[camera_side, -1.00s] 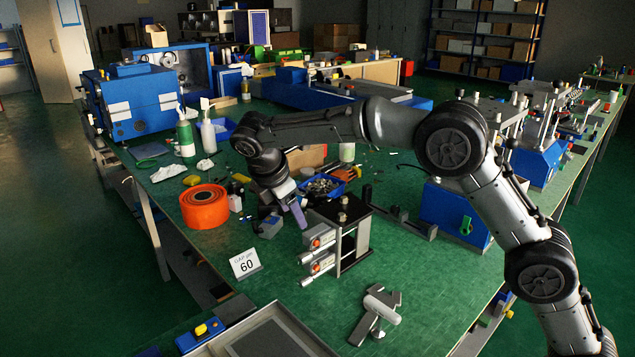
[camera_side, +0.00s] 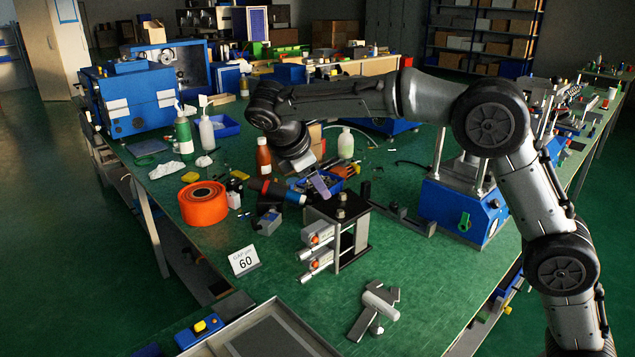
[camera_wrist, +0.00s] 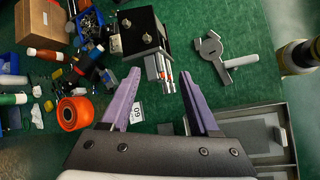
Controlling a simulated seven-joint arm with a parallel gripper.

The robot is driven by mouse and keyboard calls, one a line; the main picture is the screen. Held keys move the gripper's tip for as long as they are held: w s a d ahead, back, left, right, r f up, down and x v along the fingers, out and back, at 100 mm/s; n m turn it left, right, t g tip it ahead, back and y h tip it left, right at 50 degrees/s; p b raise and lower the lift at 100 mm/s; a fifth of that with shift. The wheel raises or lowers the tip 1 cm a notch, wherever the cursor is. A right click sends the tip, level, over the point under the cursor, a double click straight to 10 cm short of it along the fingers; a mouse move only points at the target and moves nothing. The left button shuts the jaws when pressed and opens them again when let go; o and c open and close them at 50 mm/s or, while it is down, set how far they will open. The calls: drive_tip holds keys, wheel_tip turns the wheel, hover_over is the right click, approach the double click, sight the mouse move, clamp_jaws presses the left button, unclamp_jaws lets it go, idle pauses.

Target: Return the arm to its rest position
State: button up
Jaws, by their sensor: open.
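My gripper (camera_side: 319,186) hangs over the bench in the side view, above the blue parts bin and just behind the black fixture. The wrist view shows my gripper (camera_wrist: 159,75) with its two purple fingers wide apart and nothing between them. The black press fixture (camera_side: 336,212) stands upright on the green bench, with two silver, orange-ringed cylinders (camera_side: 318,255) on its front. My fingers look apart from it. The wrist view shows the fixture (camera_wrist: 143,32) beyond the fingertips.
An orange tape roll (camera_side: 203,204), a brown bottle (camera_side: 264,157) and a white bottle (camera_side: 346,143) stand around the gripper. A blue-based press (camera_side: 462,212) is to the right. A grey tool (camera_side: 376,308) lies in front. The green bench front right is mostly clear.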

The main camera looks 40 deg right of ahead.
drive_tip(key=s+d+r+m+t+y, duration=0.1)
drive_tip(key=s+d+r+m, duration=0.1)
drive_tip(key=s+d+r, duration=0.45)
drive_tip(key=s+d+r+m+y, duration=0.15)
drive_tip(key=s+r, duration=0.25)
drive_tip(key=s, duration=0.5)
drive_tip(key=s+f+m+t+y, duration=0.2)
drive_tip(key=s+f+m, duration=0.25)
drive_tip(key=s, duration=0.85)
drive_tip(key=s+a+f+m+y, duration=0.2)
drive_tip(key=s+a+f+m, duration=0.2)
drive_tip(key=f, duration=0.5)
drive_tip(key=shift+s+f+m+t+y, duration=0.15)
drive_tip(key=shift+s+m+t+y, duration=0.25)
drive_tip(key=shift+m, duration=0.4)
